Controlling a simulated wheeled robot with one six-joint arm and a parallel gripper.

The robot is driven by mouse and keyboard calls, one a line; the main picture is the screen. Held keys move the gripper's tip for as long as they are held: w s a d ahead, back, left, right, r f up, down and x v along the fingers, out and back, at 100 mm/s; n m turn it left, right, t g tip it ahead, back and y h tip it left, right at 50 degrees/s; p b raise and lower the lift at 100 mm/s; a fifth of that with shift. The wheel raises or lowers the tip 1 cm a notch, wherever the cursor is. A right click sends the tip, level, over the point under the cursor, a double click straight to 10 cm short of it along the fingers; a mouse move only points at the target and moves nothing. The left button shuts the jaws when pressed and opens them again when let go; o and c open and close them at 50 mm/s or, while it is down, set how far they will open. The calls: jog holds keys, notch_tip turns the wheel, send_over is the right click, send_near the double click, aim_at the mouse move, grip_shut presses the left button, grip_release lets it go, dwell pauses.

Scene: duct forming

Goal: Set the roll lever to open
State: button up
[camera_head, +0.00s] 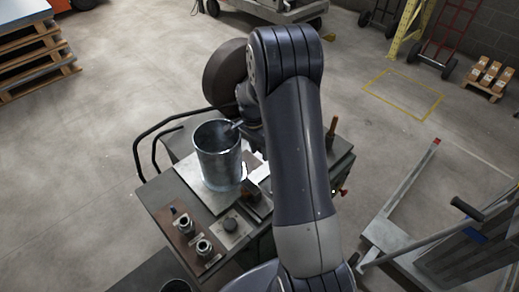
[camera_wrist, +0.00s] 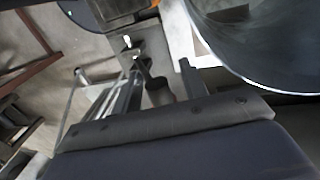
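A shiny metal cylinder (camera_head: 218,156) stands upright on the work table (camera_head: 160,190) in the head view. Its curved wall (camera_wrist: 275,45) fills the upper right of the wrist view. My gripper is beyond my arm in the head view, by the cylinder's far right rim, mostly hidden. In the wrist view my gripper (camera_wrist: 158,78) has its two fingers apart. A small dark knob-like part (camera_wrist: 158,92) shows between them, with a gap at each side. I cannot tell for sure whether it is the roll lever, nor read the lever's position.
A grey metal frame (camera_head: 400,235) stands at the right. Pallets (camera_head: 32,50) are stacked at the far left.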

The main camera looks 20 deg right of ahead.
notch_tip(320, 180, up, 11)
jog(key=w+b, duration=0.1)
jog(key=shift+w+a+f+b, duration=0.15)
jog(key=shift+w+a+b, duration=0.15)
jog(key=shift+w+b, duration=0.1)
jog(key=shift+s+f, duration=0.1)
dwell(0.4)
jog(key=f, duration=0.3)
jog(key=s+f+p, duration=0.1)
jog(key=f, duration=0.2)
jog(key=f+p, duration=0.1)
jog(key=f, duration=0.3)
jog(key=shift+s+d, duration=0.35)
jog(key=shift+s, duration=0.05)
jog(key=shift+f, duration=0.2)
jog(key=shift+s+d+r, duration=0.1)
jog(key=shift+s+r, duration=0.05)
jog(key=shift+s, duration=0.2)
jog(key=shift+w, duration=0.1)
